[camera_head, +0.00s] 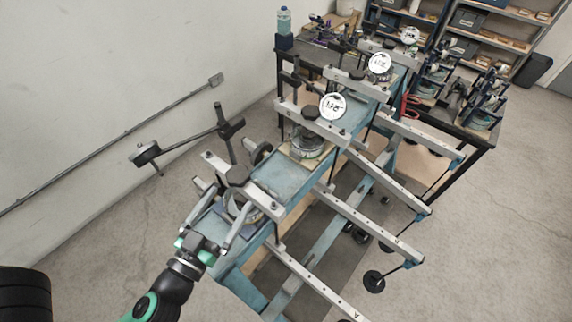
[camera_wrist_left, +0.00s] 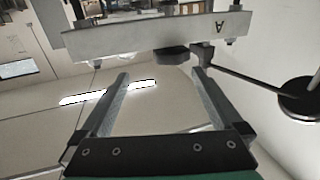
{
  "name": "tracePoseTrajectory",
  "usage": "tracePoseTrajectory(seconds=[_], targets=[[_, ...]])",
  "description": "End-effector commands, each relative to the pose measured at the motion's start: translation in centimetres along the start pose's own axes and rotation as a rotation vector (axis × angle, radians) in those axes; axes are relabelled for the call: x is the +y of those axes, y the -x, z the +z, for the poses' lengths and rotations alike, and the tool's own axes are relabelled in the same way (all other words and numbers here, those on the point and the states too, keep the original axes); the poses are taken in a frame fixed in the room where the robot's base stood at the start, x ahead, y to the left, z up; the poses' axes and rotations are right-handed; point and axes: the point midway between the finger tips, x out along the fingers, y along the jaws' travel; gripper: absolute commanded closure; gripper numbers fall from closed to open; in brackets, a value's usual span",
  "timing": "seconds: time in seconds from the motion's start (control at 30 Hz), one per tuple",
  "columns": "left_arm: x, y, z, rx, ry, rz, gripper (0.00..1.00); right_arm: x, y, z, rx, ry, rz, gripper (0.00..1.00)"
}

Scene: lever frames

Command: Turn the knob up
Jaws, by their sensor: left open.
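The nearest lever frame carries a black faceted knob (camera_head: 237,176) on top of its grey metal crossbar (camera_head: 262,203). In the left wrist view, the dark knob (camera_wrist_left: 173,55) shows against the bar marked A (camera_wrist_left: 140,38), which appears upside down. My left gripper (camera_head: 238,202) is at this nearest frame, with its two fingers apart. In the left wrist view, my left gripper's fingertips (camera_wrist_left: 160,72) stand either side of the knob's line, and the knob looks beyond them, with nothing between the fingers. My right gripper is not in view.
A rod with a black disc (camera_head: 147,153) sticks out left of the nearest frame; the disc (camera_wrist_left: 300,97) is at right in the wrist view. More lever frames with round white dials (camera_head: 333,106) run back along the blue bench (camera_head: 284,176). Long rails (camera_head: 376,180) project right.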

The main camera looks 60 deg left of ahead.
Motion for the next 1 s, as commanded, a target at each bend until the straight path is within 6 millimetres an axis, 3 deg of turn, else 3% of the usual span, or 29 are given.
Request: tracePoseTrajectory(seconds=[0.07,0.27,0.47,0.7,0.8,1.0], targets=[[-0.9,0.1,0.4,-0.011,-0.007,-0.029,0.0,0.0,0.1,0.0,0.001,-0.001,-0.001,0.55],[-0.9,-0.3,0.4,-0.01,-0.004,-0.032,0.0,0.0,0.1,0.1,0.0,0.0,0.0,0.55],[-1.0,-2.0,0.7,-0.012,0.0,-0.037,0.0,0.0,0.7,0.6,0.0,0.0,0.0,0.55],[-1.2,-6.2,0.2,0.0,-0.002,-0.033,0.0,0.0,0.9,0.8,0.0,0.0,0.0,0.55],[-1.2,-8.5,-0.2,-0.006,-0.006,-0.031,0.0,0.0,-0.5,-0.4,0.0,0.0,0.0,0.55],[-1.1,-11.1,0.2,-0.006,-0.006,-0.027,0.0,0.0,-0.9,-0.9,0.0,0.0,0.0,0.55]])
